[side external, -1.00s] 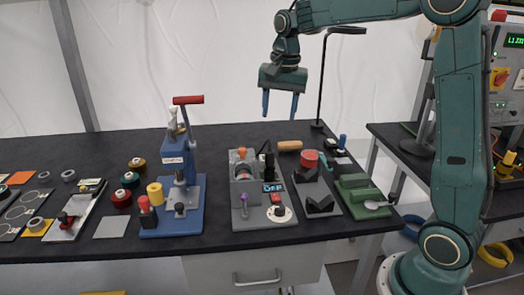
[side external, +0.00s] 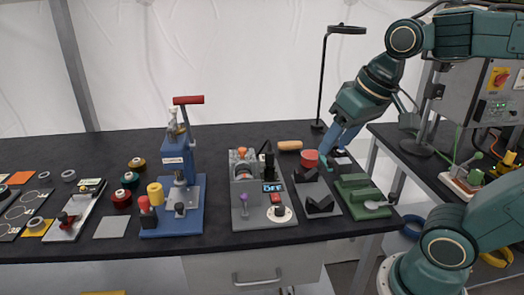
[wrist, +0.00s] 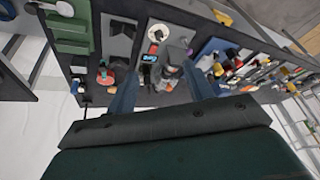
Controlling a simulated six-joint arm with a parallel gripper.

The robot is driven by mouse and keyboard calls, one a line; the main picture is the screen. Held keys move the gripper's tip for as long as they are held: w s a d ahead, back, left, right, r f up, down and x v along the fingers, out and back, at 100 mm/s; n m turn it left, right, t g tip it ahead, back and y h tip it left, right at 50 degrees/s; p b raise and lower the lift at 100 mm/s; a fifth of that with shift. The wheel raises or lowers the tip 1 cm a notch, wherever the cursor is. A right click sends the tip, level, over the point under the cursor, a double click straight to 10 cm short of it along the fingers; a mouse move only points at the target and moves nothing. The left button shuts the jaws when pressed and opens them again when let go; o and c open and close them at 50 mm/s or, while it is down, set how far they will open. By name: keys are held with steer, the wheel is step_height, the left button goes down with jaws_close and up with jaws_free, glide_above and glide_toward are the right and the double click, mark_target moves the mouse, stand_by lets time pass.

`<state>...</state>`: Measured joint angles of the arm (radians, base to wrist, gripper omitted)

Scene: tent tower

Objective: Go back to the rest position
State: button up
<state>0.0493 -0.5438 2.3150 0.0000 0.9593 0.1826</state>
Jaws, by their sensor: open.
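My gripper (side external: 336,145) is in the side view at the right end of the black bench, tilted with its blue fingers pointing down and to the left. The fingers are apart and nothing is between them. In front of or near the fingertips is a red round piece (side external: 309,158); I cannot tell how far apart they are. In the wrist view the two fingers of my gripper (wrist: 160,95) stand apart at either side, over the bench's edge, with the bench items beyond them.
The black bench (side external: 60,150) carries a blue press (side external: 176,160) with a red handle, a grey device (side external: 243,175) and a green block (side external: 361,200). A black lamp (side external: 322,85) stands behind. A second bench with a control box (side external: 496,95) is at the right.

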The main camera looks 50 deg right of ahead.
steer(key=s+f+n, duration=0.1)
steer(key=s, duration=0.2)
steer(key=s+a+f+n, duration=0.1)
steer(key=s, duration=0.1)
steer(key=shift+f+n+t, duration=0.3)
steer(key=shift+f+t, duration=0.05)
steer(key=shift+t, duration=0.05)
steer(key=shift+w, duration=0.1)
stand_by(0.4)
